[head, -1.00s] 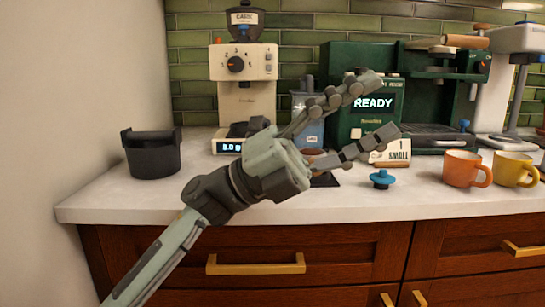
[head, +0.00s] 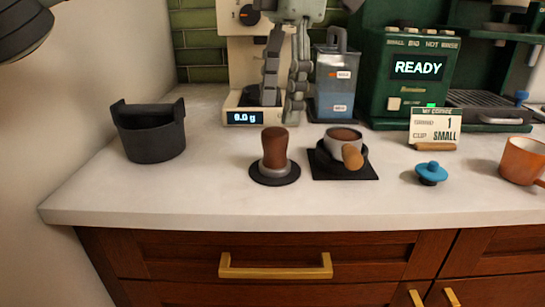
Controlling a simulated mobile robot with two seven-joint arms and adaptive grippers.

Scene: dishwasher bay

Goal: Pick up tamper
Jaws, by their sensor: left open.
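The tamper (head: 275,146) has a brown handle and a metal base. It stands upright on a round black mat (head: 274,180) near the middle of the counter. My left gripper (head: 281,106) is open and empty, its fingers pointing down. Its fingertips show just above the top of the tamper in the picture, apart from it, in front of the grinder. How far they are from it in depth is hard to tell. My right gripper is not in view.
A portafilter (head: 343,140) with a wooden handle rests on a black square stand right of the tamper. A blue-topped tool (head: 431,172), a sign (head: 435,126) and an orange mug (head: 524,160) stand farther right. A black knock box (head: 150,135) is left. Counter between it and the tamper is clear.

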